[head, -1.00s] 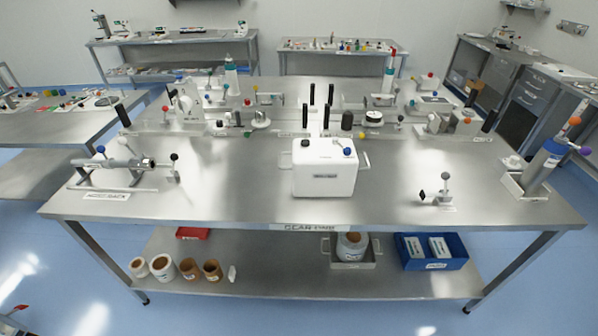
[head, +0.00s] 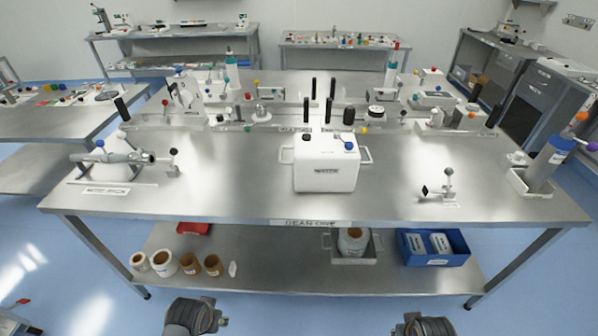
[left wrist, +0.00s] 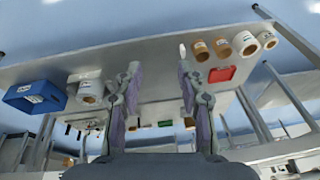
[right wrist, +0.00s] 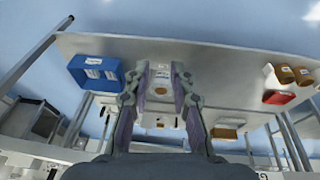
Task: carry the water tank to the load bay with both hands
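The water tank (head: 325,172) is a white box with a dark-lettered label on its front and a blue knob on top. It stands upright on the steel table near the middle of its front edge, with a loop handle on each side. My left gripper (left wrist: 158,76) is open and empty in the left wrist view. My right gripper (right wrist: 157,80) is open and empty in the right wrist view. Parts of both my arms show at the bottom of the head view, in front of the table and apart from the tank. I cannot make out which place is the load bay.
The tabletop (head: 235,185) is clear on both sides of the tank. A clamp fixture (head: 125,157) stands left, a small valve (head: 440,187) and a grey cylinder (head: 548,165) right. Black posts (head: 307,112) rise behind the tank. The lower shelf holds rolls and a blue bin (head: 432,247).

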